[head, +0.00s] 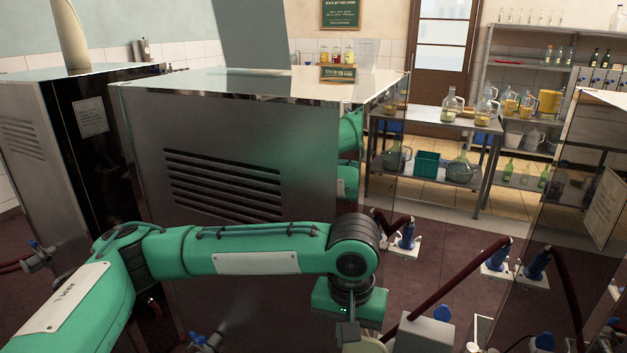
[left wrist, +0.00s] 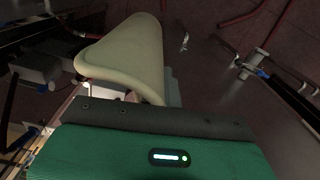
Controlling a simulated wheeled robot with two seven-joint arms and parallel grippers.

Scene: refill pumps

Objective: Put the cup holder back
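A cream, tapered, rimmed piece (left wrist: 125,45), possibly the cup holder, lies right in front of my left gripper in the left wrist view. In the head view only a sliver of cream (head: 376,345) shows at the bottom edge, beside my left gripper (head: 350,338). The gripper points down, and its grey fingers are cut off by the frame edge. In the left wrist view the fingertips are hidden behind the cream piece, so I cannot tell whether they grip it. My right gripper is not in view.
A large steel cabinet (head: 230,150) with vents stands behind my left arm, with another cabinet (head: 30,130) at left. Shelves (head: 440,125) with bottles and jugs stand farther back. Blue-handled valves (head: 406,240) stand on the floor.

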